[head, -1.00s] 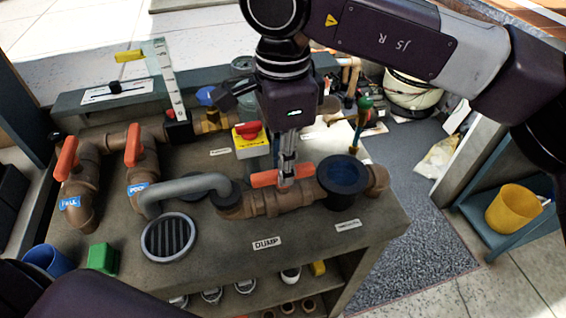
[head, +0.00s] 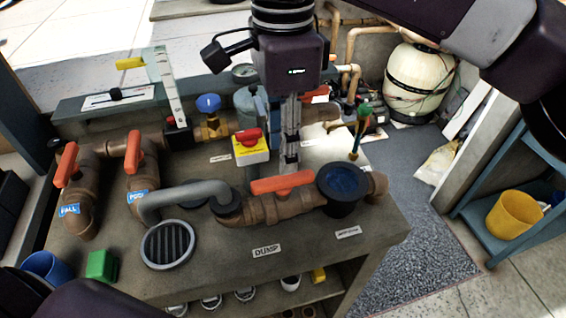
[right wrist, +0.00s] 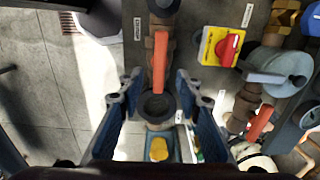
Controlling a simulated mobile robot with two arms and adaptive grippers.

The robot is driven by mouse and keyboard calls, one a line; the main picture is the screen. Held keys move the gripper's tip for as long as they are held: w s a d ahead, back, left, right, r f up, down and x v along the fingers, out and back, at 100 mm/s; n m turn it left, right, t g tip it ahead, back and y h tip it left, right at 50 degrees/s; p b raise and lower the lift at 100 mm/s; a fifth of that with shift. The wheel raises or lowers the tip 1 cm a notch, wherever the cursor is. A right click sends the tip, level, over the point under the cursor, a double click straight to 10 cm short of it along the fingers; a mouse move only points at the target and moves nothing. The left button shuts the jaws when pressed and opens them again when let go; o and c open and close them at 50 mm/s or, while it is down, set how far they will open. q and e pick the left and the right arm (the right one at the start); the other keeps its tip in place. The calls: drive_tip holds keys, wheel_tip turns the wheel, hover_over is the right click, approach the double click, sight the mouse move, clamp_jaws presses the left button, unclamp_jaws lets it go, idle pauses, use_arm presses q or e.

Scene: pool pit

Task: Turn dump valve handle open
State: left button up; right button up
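The dump valve handle (head: 282,183) is an orange lever on a brown pipe, behind the DUMP label (head: 267,250). It lies along the pipe in the head view. It also shows in the right wrist view (right wrist: 160,62), ahead of the fingers. My right gripper (head: 290,167) points down just behind the handle in the head view, apart from it as far as I can see. In the right wrist view its blue fingers (right wrist: 158,93) are spread wide with nothing between them held; a black-rimmed cup (right wrist: 157,105) shows below in the gap. My left gripper is out of view.
The blue-lined black cup (head: 343,184) stands at the pipe's right end. A yellow box with a red knob (head: 250,146) is close behind the handle. Grey hose (head: 185,190) and two more orange handles (head: 133,152) are to the left.

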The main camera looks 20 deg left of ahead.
sight(283, 178)
wheel_tip(283, 178, up, 6)
drive_tip(key=shift+f, duration=0.1)
idle(0.5)
